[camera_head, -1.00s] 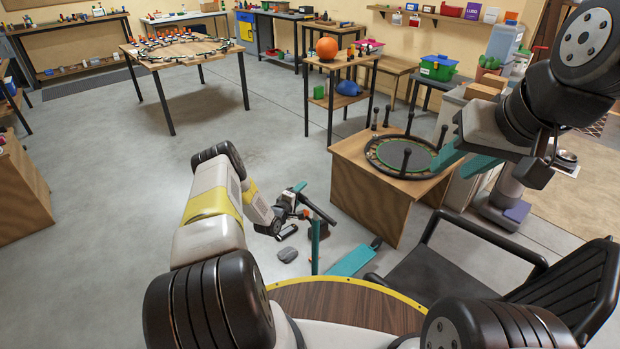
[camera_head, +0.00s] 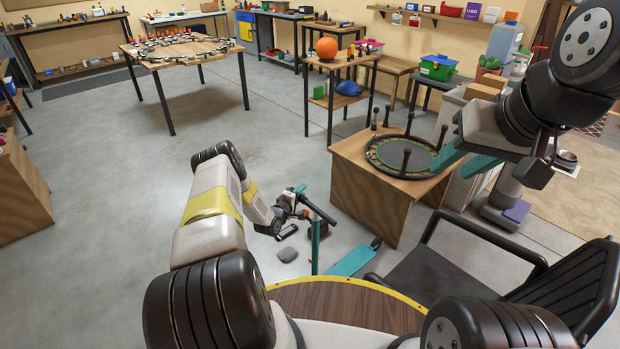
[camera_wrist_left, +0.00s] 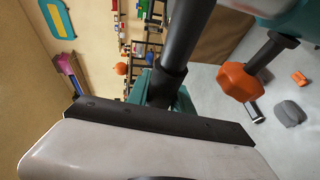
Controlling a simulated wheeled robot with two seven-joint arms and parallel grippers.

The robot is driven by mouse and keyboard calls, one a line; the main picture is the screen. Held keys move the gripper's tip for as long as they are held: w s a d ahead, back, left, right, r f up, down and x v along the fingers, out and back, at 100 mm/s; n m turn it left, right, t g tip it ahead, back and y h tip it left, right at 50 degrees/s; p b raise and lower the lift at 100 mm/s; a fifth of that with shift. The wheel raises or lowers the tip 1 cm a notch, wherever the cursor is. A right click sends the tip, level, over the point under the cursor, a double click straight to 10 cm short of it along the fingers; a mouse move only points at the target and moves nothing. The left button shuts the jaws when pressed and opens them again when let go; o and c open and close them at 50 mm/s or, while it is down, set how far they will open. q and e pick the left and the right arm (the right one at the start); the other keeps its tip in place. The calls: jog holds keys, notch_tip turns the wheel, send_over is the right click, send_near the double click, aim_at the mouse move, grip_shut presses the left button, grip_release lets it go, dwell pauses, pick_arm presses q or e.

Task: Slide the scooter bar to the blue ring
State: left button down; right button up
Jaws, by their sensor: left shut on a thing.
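The scooter stands on the floor in front of me, with a teal post (camera_head: 315,248), a black handlebar (camera_head: 319,209) and a teal deck (camera_head: 353,261). My left gripper (camera_head: 298,194) is at the handlebar. In the left wrist view a dark bar (camera_wrist_left: 182,45) runs down between the teal fingers of my left gripper (camera_wrist_left: 166,94), which is shut on it. My right gripper (camera_head: 462,160) has its teal fingers spread and looks empty, above the edge of the trampoline table. I cannot make out a blue ring in either view.
A grey lump (camera_head: 288,255) lies on the floor beside the scooter. A wooden table (camera_head: 366,197) with a small round trampoline (camera_head: 402,156) stands to the right. A black chair (camera_head: 440,280) is at front right. The floor at left is clear.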

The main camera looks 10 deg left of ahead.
pick_arm(q)
jog(key=shift+r, duration=0.1)
dwell(0.7)
notch_tip(320, 180, up, 11)
dwell(0.4)
jog(key=c, duration=1.1)
grip_release()
jog(key=shift+c, duration=0.2)
jog(key=shift+f, duration=0.2)
jog(key=v, duration=0.7)
jog(key=shift+s+a+r, duration=0.15)
jog(key=shift+s, duration=0.25)
